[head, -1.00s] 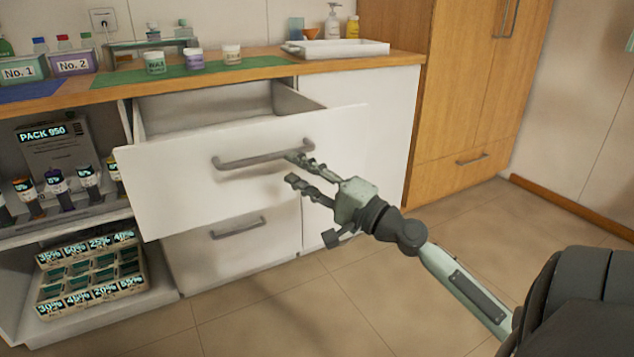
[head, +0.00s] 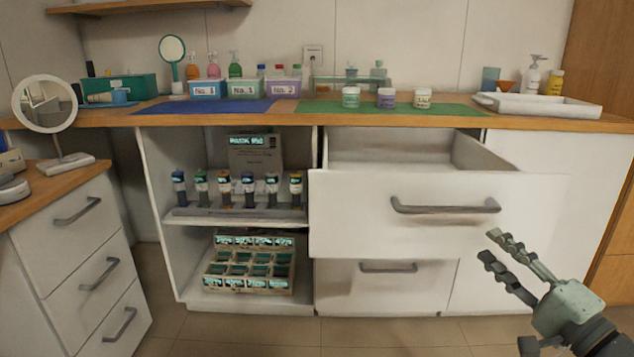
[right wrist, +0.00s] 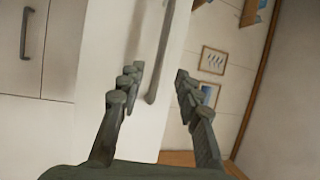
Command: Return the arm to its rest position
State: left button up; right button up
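My right gripper (head: 500,258) is open and empty at the lower right of the head view. It is in front of the pulled-out upper drawer (head: 350,218), below and to the right of its grey handle (head: 445,208), and looks apart from it. In the right wrist view both fingers (right wrist: 153,92) are spread, with nothing between them. The drawer's handle (right wrist: 158,60) shows beyond the fingers. My left gripper is not in view.
The counter (head: 400,119) holds a blue mat (head: 205,107), a green mat (head: 440,109) with three jars, and a white tray (head: 545,108). Open shelves (head: 240,218) stand left of the drawer. A side cabinet (head: 50,235) is at far left. The lower drawer (head: 385,290) is shut.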

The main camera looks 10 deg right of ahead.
jog(key=s+a+f+n+g+p, duration=0.1)
jog(key=a+f+n+g, duration=0.25)
jog(key=f, duration=0.35)
jog(key=s+a+f+n+g+y+p, duration=0.1)
jog(key=a+f+n+g, duration=0.2)
jog(key=f, duration=0.4)
jog(key=s+a+f+n+g+p, duration=0.1)
jog(key=a+f+n+g+p, duration=0.15)
jog(key=a+f, duration=0.3)
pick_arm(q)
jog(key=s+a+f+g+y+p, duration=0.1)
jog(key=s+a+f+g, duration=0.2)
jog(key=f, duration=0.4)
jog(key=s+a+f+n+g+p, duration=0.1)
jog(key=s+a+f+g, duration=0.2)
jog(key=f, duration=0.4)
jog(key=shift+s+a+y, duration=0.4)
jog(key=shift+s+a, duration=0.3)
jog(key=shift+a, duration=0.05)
pick_arm(e)
jog(key=s+f+n+g+h, duration=0.5)
jog(key=s+f+n+g, duration=0.2)
jog(key=s+f, duration=0.6)
notch_tip(320, 180, down, 2)
jog(key=shift+s+a+f+n+g+h, duration=0.1)
jog(key=shift+s+a+n+g+h, duration=0.1)
jog(key=shift+a+n+g+h, duration=0.15)
